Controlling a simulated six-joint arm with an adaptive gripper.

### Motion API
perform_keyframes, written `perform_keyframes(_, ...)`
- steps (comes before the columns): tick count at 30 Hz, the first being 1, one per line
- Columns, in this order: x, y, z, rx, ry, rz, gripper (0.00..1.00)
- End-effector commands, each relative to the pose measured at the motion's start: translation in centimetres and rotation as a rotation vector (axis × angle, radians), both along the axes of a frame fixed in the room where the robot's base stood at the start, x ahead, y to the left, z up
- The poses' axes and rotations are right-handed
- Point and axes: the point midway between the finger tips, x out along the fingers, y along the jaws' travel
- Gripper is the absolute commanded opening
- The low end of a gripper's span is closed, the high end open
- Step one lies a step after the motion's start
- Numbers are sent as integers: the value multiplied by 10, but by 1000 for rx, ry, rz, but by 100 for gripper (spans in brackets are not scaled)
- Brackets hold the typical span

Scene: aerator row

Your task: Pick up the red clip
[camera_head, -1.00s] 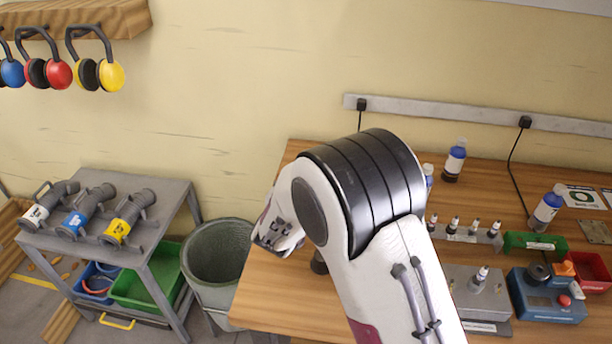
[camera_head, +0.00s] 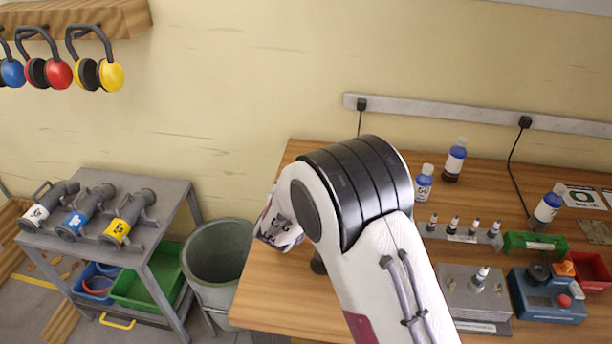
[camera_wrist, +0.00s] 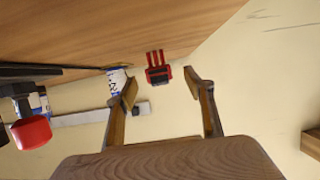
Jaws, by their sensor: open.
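A small red clip-like piece with three prongs and a black part (camera_wrist: 159,70) shows in the wrist view, near the edge of the wooden table. I take it for the red clip. My gripper (camera_wrist: 160,80) is open, and the piece appears between its two fingertips, beyond them; nothing is held. How far off it is, I cannot tell. In the head view my arm covers the centre of the table, and I cannot make out the clip or the fingers there.
A red rounded part on a black stem (camera_wrist: 31,132) is at the left of the wrist view. In the head view, bottles (camera_head: 424,183), a blue control box (camera_head: 545,297) and a red bin (camera_head: 590,270) stand right of my arm. A grey bucket (camera_head: 216,262) stands left of the table.

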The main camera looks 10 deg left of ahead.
Motion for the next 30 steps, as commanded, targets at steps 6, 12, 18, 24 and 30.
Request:
perform_keyframes(6, 0, 0, 0, 0, 0, 0, 53)
perform_keyframes(12, 5, -1, -1, 1, 0, 0, 53)
perform_keyframes(18, 23, -3, -4, 2, 0, -3, 53)
perform_keyframes(24, 41, -4, -9, 1, 1, -1, 53)
perform_keyframes(30, 50, -4, -13, 1, 1, 0, 53)
